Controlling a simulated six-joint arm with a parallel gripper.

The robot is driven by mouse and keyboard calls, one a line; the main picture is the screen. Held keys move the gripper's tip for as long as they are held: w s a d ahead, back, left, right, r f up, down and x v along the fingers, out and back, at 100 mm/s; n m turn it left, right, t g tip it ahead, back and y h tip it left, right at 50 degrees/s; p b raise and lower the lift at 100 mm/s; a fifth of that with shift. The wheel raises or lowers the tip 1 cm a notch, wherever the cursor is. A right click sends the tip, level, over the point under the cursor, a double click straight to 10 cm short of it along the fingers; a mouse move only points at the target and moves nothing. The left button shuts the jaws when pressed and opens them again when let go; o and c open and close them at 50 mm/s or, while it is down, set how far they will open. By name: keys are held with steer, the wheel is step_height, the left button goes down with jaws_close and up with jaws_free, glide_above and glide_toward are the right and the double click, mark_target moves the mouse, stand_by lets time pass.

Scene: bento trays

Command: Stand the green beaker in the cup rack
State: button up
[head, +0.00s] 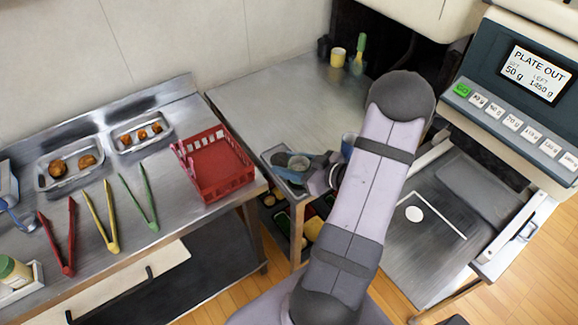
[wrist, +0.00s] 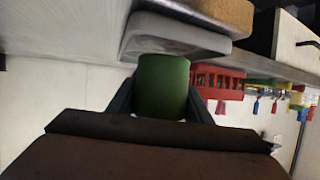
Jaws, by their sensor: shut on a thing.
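The green beaker (wrist: 162,85) is between the two dark fingers of my gripper (wrist: 160,100) in the wrist view, and the gripper is shut on it. In the head view my gripper (head: 312,170) is left of my arm, over a small grey tray-like surface (head: 293,184). A round, greyish-green mouth (head: 298,163) shows at the fingers there and seems to be the beaker's. A red slatted rack (head: 213,163) stands on the steel counter to the left; it may be the cup rack. The red rack also shows behind the beaker in the wrist view (wrist: 218,80).
Red, yellow and green tongs (head: 103,220) lie left of the red rack, near two food trays (head: 125,140). A yellow cup (head: 338,57) and a green brush (head: 358,52) stand at the back. A scale machine (head: 510,100) is at right.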

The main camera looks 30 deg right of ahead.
steer(key=shift+f, duration=0.65)
steer(key=shift+f, duration=0.2)
steer(key=o, duration=1.2)
steer(key=shift+r, duration=0.1)
steer(key=shift+r, duration=0.15)
steer(key=v, duration=1.2)
steer(key=shift+b, duration=0.3)
